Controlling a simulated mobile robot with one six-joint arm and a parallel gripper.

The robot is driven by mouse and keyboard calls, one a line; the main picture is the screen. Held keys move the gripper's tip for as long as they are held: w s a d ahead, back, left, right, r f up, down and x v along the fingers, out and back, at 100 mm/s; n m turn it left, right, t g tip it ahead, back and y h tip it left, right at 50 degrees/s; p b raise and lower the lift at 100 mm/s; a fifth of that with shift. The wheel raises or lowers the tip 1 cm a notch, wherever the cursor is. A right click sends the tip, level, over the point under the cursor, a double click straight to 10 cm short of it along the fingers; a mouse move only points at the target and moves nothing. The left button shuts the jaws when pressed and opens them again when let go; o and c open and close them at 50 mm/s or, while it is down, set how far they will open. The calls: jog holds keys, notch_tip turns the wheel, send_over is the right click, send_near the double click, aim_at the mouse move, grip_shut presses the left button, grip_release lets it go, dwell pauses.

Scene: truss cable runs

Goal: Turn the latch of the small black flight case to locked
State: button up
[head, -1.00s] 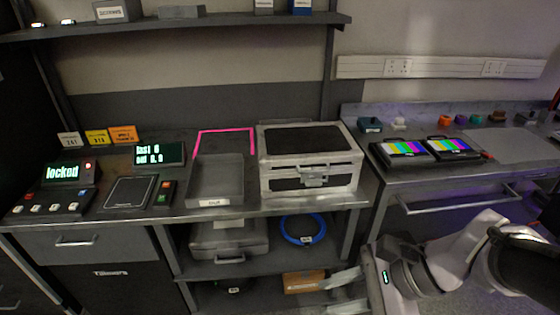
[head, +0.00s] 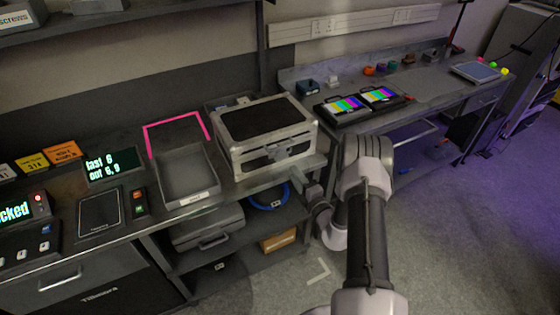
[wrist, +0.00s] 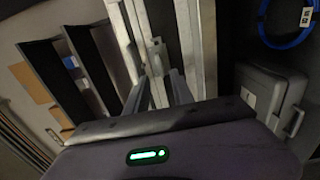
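The small black flight case (head: 265,132) stands closed on the bench, with black panels and silver edges. Its latch (head: 285,152) is a silver plate on the front face; its exact turn is too small to tell. My gripper (head: 298,178) is just in front of and below the latch, partly hidden by my arm. In the wrist view my gripper (wrist: 159,82) has its two fingers apart, pointing at the silver front of the case. The latch (wrist: 155,57) shows just beyond the fingertips. I see nothing held, and contact cannot be told.
A grey tray (head: 187,196) sits left of the case, by a pink outline (head: 147,140). A grey case (head: 210,228) and blue cable (head: 268,196) lie on the shelf below.

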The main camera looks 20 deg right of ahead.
aim_at(284, 156)
jog(key=w, duration=0.4)
jog(key=w+b, duration=0.1)
jog(key=w, duration=0.4)
jog(key=shift+a, duration=0.2)
grip_shut()
